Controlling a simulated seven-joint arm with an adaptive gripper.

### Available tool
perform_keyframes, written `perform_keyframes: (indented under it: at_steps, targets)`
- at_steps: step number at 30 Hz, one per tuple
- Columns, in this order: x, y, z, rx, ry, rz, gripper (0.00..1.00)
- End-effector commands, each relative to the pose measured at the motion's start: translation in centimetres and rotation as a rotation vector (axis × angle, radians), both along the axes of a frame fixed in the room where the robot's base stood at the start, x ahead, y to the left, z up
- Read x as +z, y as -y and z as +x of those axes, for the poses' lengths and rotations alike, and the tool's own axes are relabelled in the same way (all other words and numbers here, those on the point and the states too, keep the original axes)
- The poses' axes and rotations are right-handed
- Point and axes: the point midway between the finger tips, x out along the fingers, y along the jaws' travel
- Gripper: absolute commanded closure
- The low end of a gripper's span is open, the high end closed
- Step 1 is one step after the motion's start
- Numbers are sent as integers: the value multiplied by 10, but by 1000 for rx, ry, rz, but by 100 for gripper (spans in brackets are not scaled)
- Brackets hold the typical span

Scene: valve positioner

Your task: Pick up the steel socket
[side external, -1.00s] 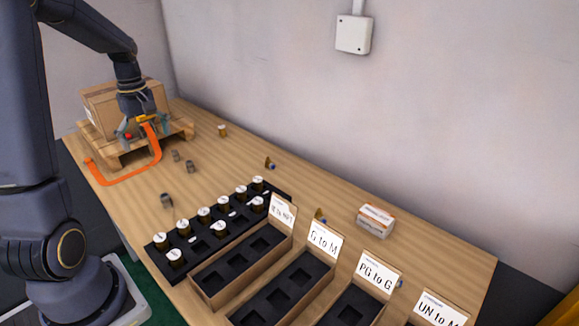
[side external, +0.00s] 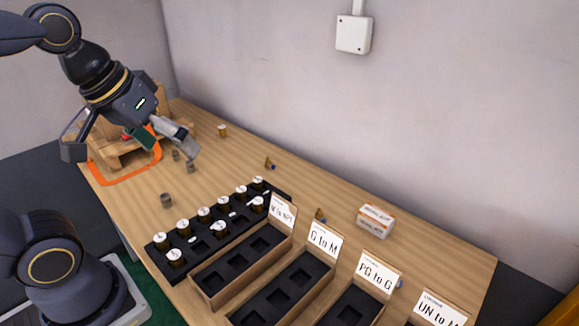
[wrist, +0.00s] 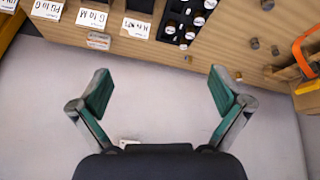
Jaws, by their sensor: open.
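Several small grey metal cylinders lie on the table, and I cannot tell which is the steel socket. In the side view one cylinder (side external: 166,200) is nearest the black rack. Two more, a nearer one (side external: 190,167) and a farther one (side external: 176,155), lie near the pallet. Two also show at the right in the wrist view, one (wrist: 255,43) beside another (wrist: 275,50). My gripper (side external: 132,150) is tilted, open and empty, raised above the far end of the table. In the wrist view my gripper (wrist: 160,82) has its fingers wide apart, with wall and table edge between them.
A pallet (side external: 120,155) with a carton and an orange strap (side external: 110,180) stands at the far end, partly behind my gripper. A black rack (side external: 207,240) holds white-capped bottles. Labelled trays (side external: 325,240) and a small white-orange box (side external: 375,221) are nearer.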

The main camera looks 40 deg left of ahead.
Motion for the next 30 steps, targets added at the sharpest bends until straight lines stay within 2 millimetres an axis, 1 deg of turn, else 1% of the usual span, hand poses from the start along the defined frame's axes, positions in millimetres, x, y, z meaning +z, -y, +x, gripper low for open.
perform_keyframes:
  at_steps: [1, 3, 4, 6, 10, 14, 15, 21, 24, 30]
  targets:
    - [-12, 6, -10, -93, 17, 38, 0]
    - [-27, 6, -15, -176, 12, 84, 0]
    - [-30, 5, -15, -202, 8, 98, 0]
    - [-29, 5, -13, -244, 19, 122, 0]
    - [-28, 5, -12, -268, 23, 136, 0]
    - [-28, 5, -12, -265, 22, 135, 14]
    - [-28, 5, -11, -265, 22, 135, 12]
    - [-28, 5, -11, -263, 22, 134, 33]
    - [-28, 5, -11, -262, 22, 134, 41]
    - [-28, 5, -11, -262, 22, 134, 41]
